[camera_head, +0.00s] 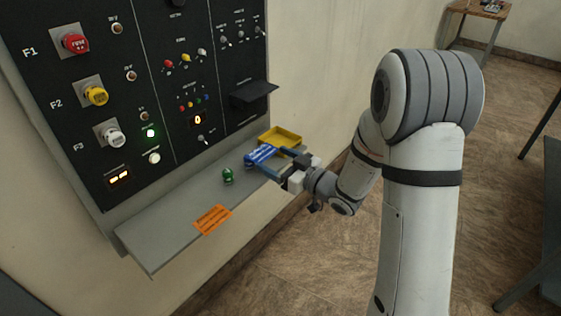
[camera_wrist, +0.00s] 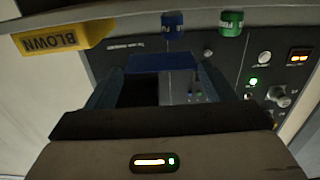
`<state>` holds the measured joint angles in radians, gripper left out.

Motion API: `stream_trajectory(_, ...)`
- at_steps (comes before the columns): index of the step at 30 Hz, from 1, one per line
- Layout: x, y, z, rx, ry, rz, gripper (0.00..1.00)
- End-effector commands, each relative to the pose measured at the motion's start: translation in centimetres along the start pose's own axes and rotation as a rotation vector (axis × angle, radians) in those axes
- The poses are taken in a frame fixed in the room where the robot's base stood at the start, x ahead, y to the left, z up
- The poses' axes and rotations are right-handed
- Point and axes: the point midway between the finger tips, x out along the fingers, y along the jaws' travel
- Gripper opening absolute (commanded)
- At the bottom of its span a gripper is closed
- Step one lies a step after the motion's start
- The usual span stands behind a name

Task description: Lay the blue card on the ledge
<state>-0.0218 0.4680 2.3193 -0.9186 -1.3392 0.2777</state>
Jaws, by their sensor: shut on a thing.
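The blue card (camera_head: 260,154), with white print, is between the fingertips of my gripper (camera_head: 276,161). It is over the far right part of the grey ledge (camera_head: 170,221) under the panel. In the wrist view the blue card (camera_wrist: 160,62) is a dark blue strip seen nearly edge-on, spanning the two fingers of my gripper (camera_wrist: 160,72). My gripper is shut on it. I cannot tell whether the card touches the ledge, which also shows along the top of the wrist view (camera_wrist: 130,16).
A yellow tray (camera_head: 284,135) marked BLOWN (camera_wrist: 60,40) sits at the ledge's far end. A green fuse (camera_head: 228,175) and a blue fuse (camera_wrist: 172,25) stand on the ledge. An orange card (camera_head: 212,219) lies nearer. A black shelf (camera_head: 253,93) juts from the panel above.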

Motion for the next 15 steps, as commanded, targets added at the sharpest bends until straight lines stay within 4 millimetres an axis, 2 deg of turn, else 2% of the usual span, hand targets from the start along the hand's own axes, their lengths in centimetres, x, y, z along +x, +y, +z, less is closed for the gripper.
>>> stream_trajectory(15, 0.1, -0.1, 1.3, 0.000, 0.000, -0.001, 0.56)
